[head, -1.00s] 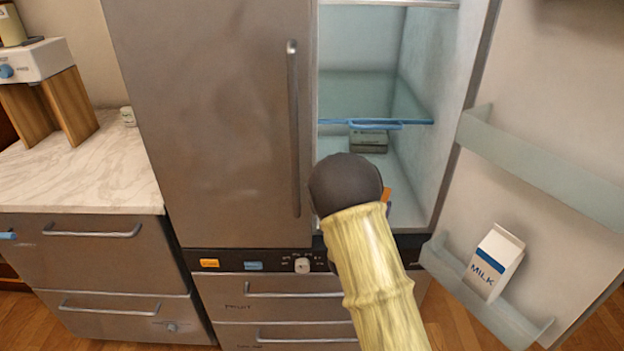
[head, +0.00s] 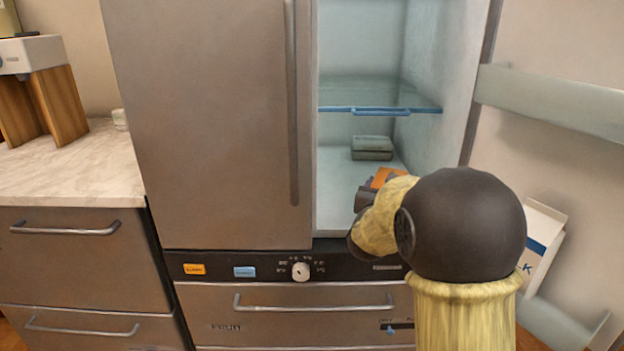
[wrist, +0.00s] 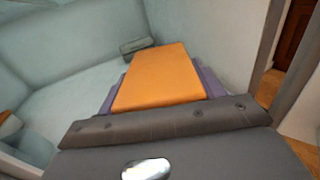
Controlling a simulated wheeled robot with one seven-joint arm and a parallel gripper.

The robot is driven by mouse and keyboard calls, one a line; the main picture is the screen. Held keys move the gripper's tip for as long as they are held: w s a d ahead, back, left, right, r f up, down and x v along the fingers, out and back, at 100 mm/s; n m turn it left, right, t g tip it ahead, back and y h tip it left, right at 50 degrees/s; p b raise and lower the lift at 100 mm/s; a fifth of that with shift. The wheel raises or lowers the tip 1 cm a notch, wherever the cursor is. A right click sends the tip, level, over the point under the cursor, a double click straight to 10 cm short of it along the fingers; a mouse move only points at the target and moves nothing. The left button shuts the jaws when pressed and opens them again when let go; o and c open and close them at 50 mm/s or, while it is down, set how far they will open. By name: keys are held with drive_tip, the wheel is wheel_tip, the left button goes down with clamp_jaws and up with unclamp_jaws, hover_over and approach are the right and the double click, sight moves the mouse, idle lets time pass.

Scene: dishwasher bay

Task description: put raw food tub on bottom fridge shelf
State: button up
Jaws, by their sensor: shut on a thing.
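An orange-topped tub (wrist: 160,75), which I take as the raw food tub, lies ahead of my gripper (wrist: 158,95) in the wrist view. Purple-grey strips show along both its sides; I cannot tell if they are tub or fingers. In the head view, an orange bit of the tub (head: 384,177) shows just above my gripper (head: 364,203), which is mostly hidden by my arm. My gripper is shut on the tub at the fridge opening, low over the bottom shelf (head: 338,190). Contact between tub and shelf cannot be told.
A grey-green box (head: 372,147) sits farther back on the bottom shelf. A glass shelf with a blue front edge (head: 375,110) is above. The open door with a milk carton (head: 541,240) is at right; the closed door (head: 210,120) is at left. Bottom shelf's left side looks clear.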

drive_tip(key=shift+w+r, duration=0.1)
drive_tip(key=w+f, duration=0.2)
drive_tip(key=w, duration=1.7)
drive_tip(key=shift+w, duration=0.2)
drive_tip(key=shift+w+f+b, duration=0.15)
drive_tip(key=shift+f+b, duration=0.2)
drive_tip(key=shift+f, duration=0.95)
drive_tip(key=shift+w+f+b, duration=0.1)
drive_tip(key=shift+f+b, duration=0.2)
drive_tip(key=shift+f, duration=0.95)
drive_tip(key=shift+f, duration=0.15)
drive_tip(key=o, duration=1.3)
drive_tip(key=shift+c, duration=0.2)
drive_tip(key=shift+v, duration=6.05)
